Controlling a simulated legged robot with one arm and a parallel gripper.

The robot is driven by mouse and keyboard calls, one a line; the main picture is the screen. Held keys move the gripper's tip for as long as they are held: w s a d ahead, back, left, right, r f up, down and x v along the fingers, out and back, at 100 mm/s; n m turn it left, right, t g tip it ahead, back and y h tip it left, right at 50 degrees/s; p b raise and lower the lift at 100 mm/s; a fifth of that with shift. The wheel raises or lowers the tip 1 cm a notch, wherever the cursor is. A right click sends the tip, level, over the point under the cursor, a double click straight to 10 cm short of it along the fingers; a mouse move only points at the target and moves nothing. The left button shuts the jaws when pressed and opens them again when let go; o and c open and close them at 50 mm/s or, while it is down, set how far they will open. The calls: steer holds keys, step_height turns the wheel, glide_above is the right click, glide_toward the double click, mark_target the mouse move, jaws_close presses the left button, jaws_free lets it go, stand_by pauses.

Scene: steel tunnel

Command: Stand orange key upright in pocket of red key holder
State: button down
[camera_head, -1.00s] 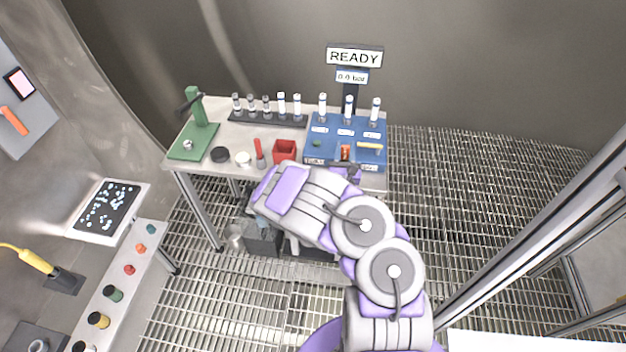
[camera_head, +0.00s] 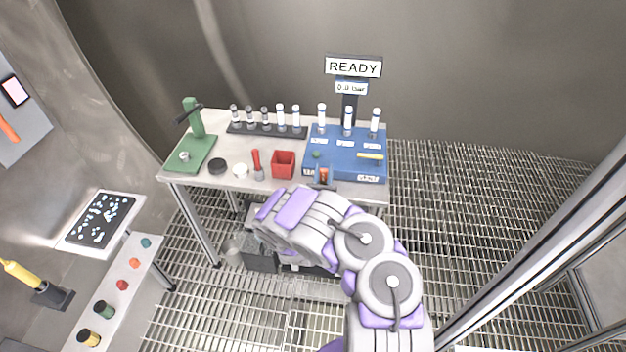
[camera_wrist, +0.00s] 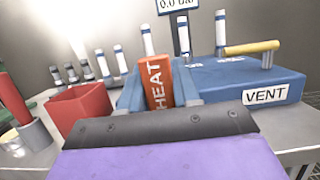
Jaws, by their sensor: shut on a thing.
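The orange key (camera_wrist: 157,86), marked HEAT, stands roughly upright between the blue-grey fingers of my gripper (camera_wrist: 158,96) in the wrist view. The gripper is shut on it. In the head view the key (camera_head: 324,174) is small, at the front edge of the blue panel, with my gripper (camera_head: 324,179) around it. The red key holder (camera_head: 283,165) is an open-topped box on the bench, just left of the gripper. It also shows in the wrist view (camera_wrist: 80,108), left of the key and apart from it. The key's lower end is hidden.
The blue panel (camera_head: 345,160) with white-topped tubes and a yellow handle (camera_head: 370,156) stands behind and right. A red-handled tool (camera_head: 257,163) is left of the holder, then a white disc (camera_head: 240,170) and a black disc (camera_head: 217,166). A tube rack (camera_head: 267,129) stands behind.

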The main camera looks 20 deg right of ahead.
steer(key=w+a, duration=0.1)
steer(key=w, duration=0.1)
steer(key=w+a+b, duration=0.1)
steer(key=a, duration=0.1)
steer(key=shift+w+a+f, duration=0.1)
steer(key=shift+w+f, duration=0.05)
steer(key=shift+w, duration=0.2)
steer(key=f, duration=0.2)
steer(key=d+f+b, duration=0.1)
steer(key=shift+f, duration=0.4)
steer(key=shift+a+r, duration=0.15)
steer(key=shift+a, duration=0.15)
steer(key=c, duration=1.1)
jaws_free()
steer(key=shift+a, duration=0.1)
steer(key=o, duration=0.3)
steer(key=shift+d, duration=0.25)
